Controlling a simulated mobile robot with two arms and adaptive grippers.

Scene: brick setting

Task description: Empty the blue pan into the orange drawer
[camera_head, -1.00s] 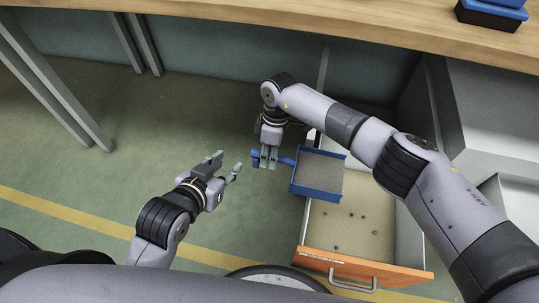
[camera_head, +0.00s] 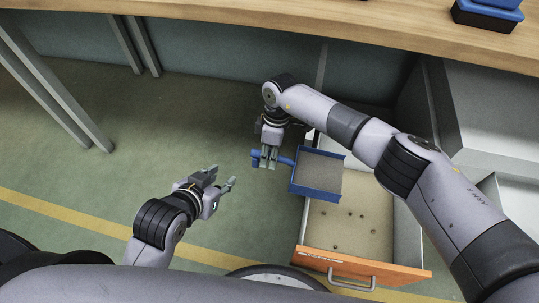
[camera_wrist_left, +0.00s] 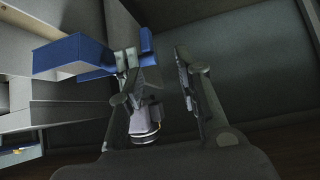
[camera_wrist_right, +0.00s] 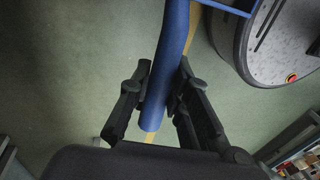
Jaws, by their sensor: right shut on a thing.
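The blue pan (camera_head: 318,174) hangs over the back left part of the open orange drawer (camera_head: 345,266). Its inside looks grey and bare in the head view. My right gripper (camera_head: 267,162) is shut on the pan's blue handle, left of the drawer. The handle (camera_wrist_right: 170,65) also shows between the fingers in the right wrist view. Several small dark pieces (camera_head: 350,215) lie on the drawer's floor. My left gripper (camera_head: 221,181) is open and empty, left of the drawer and below the handle. The pan (camera_wrist_left: 72,53) also shows in the left wrist view.
A wooden worktop (camera_head: 300,25) runs along the top, with a blue box (camera_head: 487,14) at its right. Grey table legs (camera_head: 55,90) stand at the left. Green floor (camera_head: 110,180) with a yellow line is clear left of my grippers.

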